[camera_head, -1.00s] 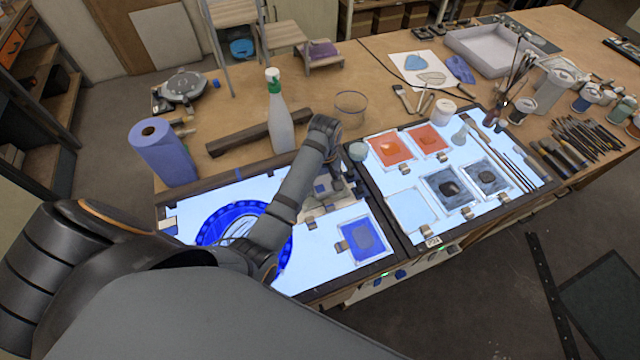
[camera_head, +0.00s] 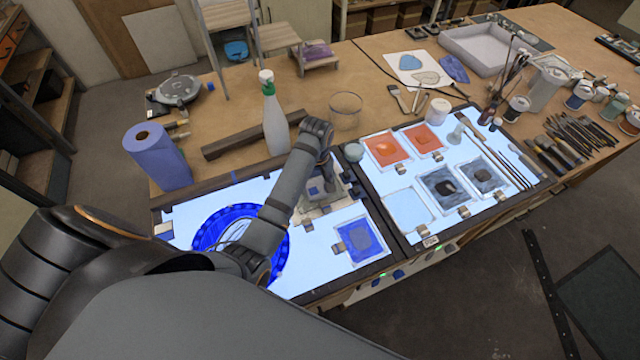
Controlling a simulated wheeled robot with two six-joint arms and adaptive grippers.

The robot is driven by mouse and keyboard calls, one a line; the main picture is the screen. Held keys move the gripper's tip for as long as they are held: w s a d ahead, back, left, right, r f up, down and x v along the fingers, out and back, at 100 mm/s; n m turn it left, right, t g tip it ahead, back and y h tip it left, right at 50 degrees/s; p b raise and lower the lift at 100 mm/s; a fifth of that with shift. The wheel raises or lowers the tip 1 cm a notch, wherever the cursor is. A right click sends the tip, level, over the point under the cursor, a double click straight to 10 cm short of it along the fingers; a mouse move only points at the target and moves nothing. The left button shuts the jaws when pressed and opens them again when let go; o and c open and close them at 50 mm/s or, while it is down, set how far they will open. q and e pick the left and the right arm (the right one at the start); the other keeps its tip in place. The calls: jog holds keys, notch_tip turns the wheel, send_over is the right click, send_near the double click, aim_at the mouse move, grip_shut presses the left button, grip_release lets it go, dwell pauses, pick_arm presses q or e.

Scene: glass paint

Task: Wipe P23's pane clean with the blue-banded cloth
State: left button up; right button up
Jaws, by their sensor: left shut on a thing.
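My left arm reaches over the left light panel (camera_head: 318,262), and my left gripper (camera_head: 324,192) points down at its back right part. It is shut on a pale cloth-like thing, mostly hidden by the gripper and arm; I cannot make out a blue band. A greyish pane (camera_head: 338,186) shows partly under the gripper; whether the cloth touches it I cannot tell. A small tag (camera_head: 431,242) at the right panel's front edge is too small to read surely. My right gripper is not in view.
A blue pane (camera_head: 359,241) and a blue round piece (camera_head: 212,228) lie on the left panel. Orange panes (camera_head: 386,149), grey panes (camera_head: 441,187) and brushes lie on the right panel. A spray bottle (camera_head: 275,125), paper roll (camera_head: 158,158) and glass bowl (camera_head: 345,110) stand behind.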

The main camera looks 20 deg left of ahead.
aim_at(323, 179)
pick_arm(q)
jog(key=shift+s+a+f, duration=0.1)
jog(key=shift+s+a, duration=0.5)
jog(key=shift+s, duration=0.25)
jog(key=shift+w+a, duration=0.85)
jog(key=shift+a, duration=0.1)
jog(key=shift+w+d, duration=0.8)
jog(key=shift+d, duration=0.2)
jog(key=shift+w+d, duration=0.7)
jog(key=shift+w, duration=0.3)
jog(key=shift+s+a, duration=1.6)
jog(key=shift+s, duration=0.25)
jog(key=shift+w+d, duration=0.7)
jog(key=shift+d, duration=0.35)
jog(key=shift+w+d, duration=0.7)
jog(key=shift+d, duration=0.3)
jog(key=shift+s+a, duration=1.7)
jog(key=shift+s, duration=0.1)
jog(key=shift+r, duration=2.6)
